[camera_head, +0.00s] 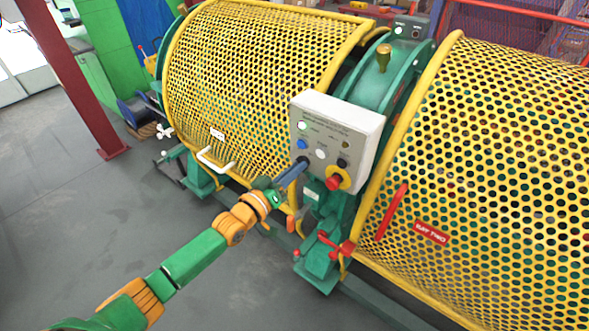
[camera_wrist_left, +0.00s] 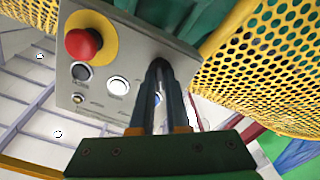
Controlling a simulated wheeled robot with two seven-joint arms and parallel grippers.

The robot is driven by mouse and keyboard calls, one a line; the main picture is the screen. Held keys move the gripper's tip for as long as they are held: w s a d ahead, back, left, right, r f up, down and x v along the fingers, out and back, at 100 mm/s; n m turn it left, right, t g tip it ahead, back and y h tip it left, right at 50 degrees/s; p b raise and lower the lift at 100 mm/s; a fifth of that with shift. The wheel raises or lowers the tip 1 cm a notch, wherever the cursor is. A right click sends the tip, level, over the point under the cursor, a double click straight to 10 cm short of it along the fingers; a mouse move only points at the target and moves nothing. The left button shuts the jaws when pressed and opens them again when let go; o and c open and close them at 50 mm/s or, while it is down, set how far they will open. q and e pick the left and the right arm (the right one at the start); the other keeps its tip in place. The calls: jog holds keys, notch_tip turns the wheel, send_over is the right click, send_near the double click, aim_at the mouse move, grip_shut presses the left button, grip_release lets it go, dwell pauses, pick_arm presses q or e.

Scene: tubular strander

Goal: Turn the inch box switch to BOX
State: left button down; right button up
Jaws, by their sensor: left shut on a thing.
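A light grey control box (camera_head: 337,118) stands between two yellow mesh guards; its panel also shows in the left wrist view (camera_wrist_left: 105,55). My left gripper (camera_head: 304,161) reaches the lower left of the panel. In the left wrist view its two dark fingers (camera_wrist_left: 159,66) are close together with their tips at the panel face, shut on a small control. That control, seemingly the inch box switch, is almost wholly hidden by the fingers, so its setting and label cannot be read. My right gripper is not in view.
Yellow mesh guards stand left (camera_head: 260,60) and right (camera_head: 490,170).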

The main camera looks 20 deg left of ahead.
pick_arm(q)
jog(key=shift+f, duration=0.2)
jog(key=c, duration=0.9)
grip_release()
jog(key=shift+r, duration=0.1)
jog(key=v, duration=0.7)
